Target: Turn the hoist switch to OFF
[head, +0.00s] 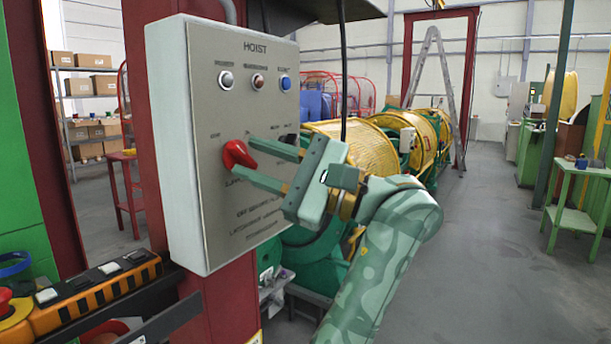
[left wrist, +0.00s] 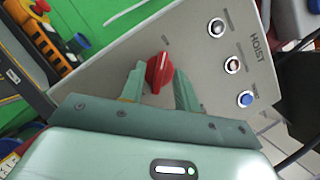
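The red hoist switch (head: 236,155) is a rotary knob on the front of the grey box marked HOIST (head: 215,60). It also shows in the left wrist view (left wrist: 160,72), with a pale line along its grip. The lettering around it is too small to read. My left gripper (head: 247,159) reaches in from the right, its two fingers apart with the knob between their tips. In the left wrist view the gripper (left wrist: 159,78) has a finger on each side of the knob, with narrow gaps; contact is not clear. My right gripper is not in view.
Three round buttons (head: 257,81) sit in a row above the switch. A dark part (head: 291,138) on the panel is partly hidden behind a finger. An orange-black control strip (head: 95,290) lies lower left.

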